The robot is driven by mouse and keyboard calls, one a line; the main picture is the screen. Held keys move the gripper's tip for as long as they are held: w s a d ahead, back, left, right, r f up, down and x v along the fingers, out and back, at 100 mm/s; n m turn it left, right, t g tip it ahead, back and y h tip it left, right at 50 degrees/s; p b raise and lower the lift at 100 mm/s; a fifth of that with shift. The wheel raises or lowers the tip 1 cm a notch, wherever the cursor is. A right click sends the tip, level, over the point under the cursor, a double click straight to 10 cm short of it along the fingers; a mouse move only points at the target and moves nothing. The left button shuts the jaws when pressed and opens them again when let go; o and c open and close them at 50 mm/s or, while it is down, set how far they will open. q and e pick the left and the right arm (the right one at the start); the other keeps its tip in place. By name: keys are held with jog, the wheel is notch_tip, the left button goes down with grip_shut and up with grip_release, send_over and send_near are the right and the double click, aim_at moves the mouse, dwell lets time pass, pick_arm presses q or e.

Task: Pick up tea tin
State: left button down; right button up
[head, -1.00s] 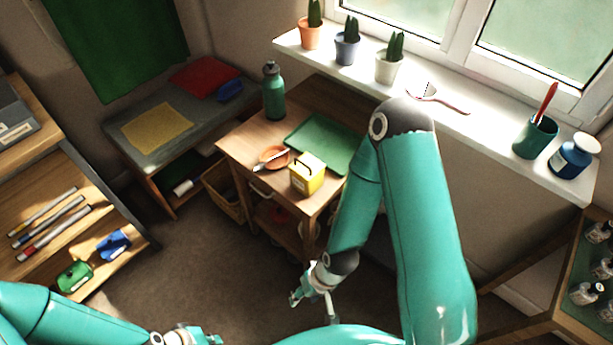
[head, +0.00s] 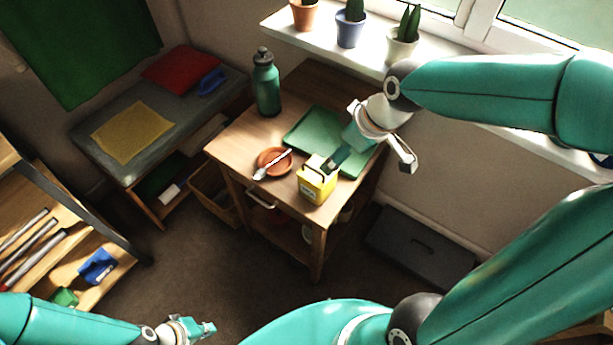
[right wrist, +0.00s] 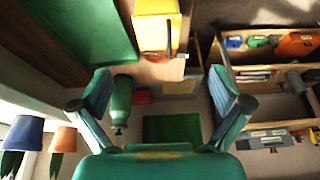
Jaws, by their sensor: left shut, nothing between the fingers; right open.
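My right gripper (head: 372,162) is open, above and to the right of the tin. One finger overlaps the tin's upper right edge in the head view; I cannot tell if it touches. In the right wrist view the tin (right wrist: 155,30) lies at the top, beyond the gap between the open fingers (right wrist: 160,88). My left gripper (head: 205,328) is shut and empty, low in the head view, far from the table.
A green tray (head: 308,132) lies behind the tin. A terracotta saucer (head: 268,168) with a spoon-like utensil sits left of it. A green bottle (head: 266,85) stands at the table's back left. A dark box (head: 420,245) is on the floor.

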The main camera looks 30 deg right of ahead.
aim_at(314, 174)
jog(key=b+x, duration=0.1)
jog(key=x, duration=1)
jog(key=shift+w+d+b, duration=0.15)
jog(key=shift+w+b, duration=0.05)
jog(key=shift+b, duration=0.1)
jog(key=b+x, duration=0.1)
jog(key=x, duration=0.4)
jog(key=shift+w, duration=0.15)
jog(key=shift+r, duration=0.1)
jog(key=c, duration=1.3)
